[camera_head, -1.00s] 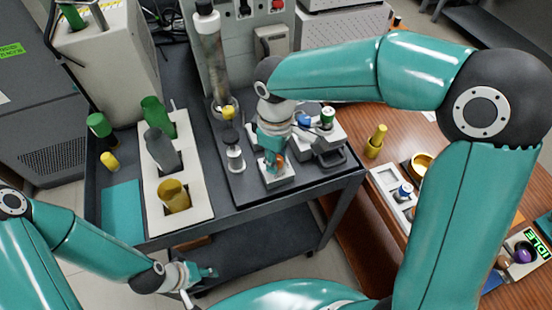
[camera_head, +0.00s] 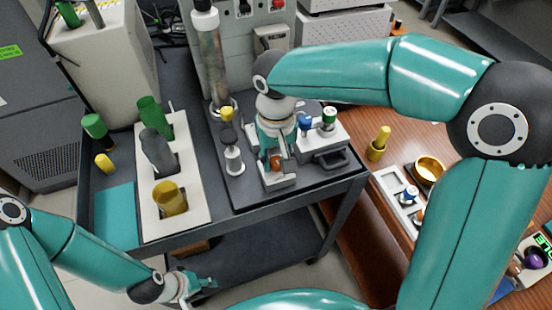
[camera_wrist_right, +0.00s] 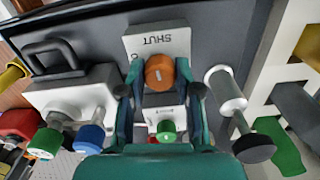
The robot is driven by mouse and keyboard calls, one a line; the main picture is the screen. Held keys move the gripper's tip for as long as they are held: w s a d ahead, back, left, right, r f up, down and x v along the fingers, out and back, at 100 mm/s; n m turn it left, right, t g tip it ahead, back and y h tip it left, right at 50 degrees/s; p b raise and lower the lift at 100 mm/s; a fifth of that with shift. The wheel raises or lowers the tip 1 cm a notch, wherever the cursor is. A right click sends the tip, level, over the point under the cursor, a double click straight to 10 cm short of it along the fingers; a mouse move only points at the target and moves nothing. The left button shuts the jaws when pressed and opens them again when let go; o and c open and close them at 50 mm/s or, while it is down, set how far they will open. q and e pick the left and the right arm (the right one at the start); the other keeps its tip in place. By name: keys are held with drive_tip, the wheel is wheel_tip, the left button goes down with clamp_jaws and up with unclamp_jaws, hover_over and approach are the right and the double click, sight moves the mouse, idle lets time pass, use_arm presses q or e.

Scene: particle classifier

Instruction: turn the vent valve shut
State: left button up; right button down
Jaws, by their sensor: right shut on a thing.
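The vent valve is an orange round knob (camera_head: 277,162) on a white block (camera_head: 281,181) at the front of the dark cart top. In the right wrist view the knob (camera_wrist_right: 160,73) has a pale mark and sits beside an upside-down printed label, SHUT (camera_wrist_right: 165,41). My right gripper (camera_head: 274,160) comes down over the block, its fingers closed on either side of the knob; in the wrist view the gripper (camera_wrist_right: 160,82) frames it. My left gripper (camera_head: 204,284) hangs low in front of the cart, away from the valve; its finger gap is unclear.
A white holder (camera_head: 195,208) with green, grey and yellow cylinders stands left. A small stand (camera_head: 233,160) is close left of the valve. A white box (camera_head: 325,138) with blue and green knobs and a dark handle is close right. A glass column (camera_head: 212,70) rises behind.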

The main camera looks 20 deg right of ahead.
sight(276, 160)
drive_tip(key=shift+w+r+m, duration=0.1)
drive_tip(key=shift+m, duration=0.4)
drive_tip(key=c, duration=0.8)
unclamp_jaws()
wheel_tip(276, 160, up, 12)
idle(0.4)
